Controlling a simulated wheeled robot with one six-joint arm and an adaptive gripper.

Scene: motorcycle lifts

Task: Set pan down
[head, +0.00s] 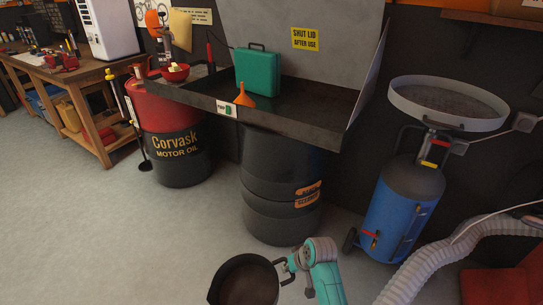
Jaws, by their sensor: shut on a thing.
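A round dark brown pan (246,281) is at the bottom centre of the head view, its lower part cut off by the frame edge. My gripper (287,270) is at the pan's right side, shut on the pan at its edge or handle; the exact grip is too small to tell. The pan is held in front of the black drum and apart from it. Its inside looks dark, and I cannot tell whether anything is in it.
A shallow grey basin (212,103) with a raised lid stands on a black drum (284,190). A green case (258,70) and an orange funnel (243,96) are on it. A blue wheeled drainer (402,205) and ribbed hose (437,265) stand right. Floor at left is clear.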

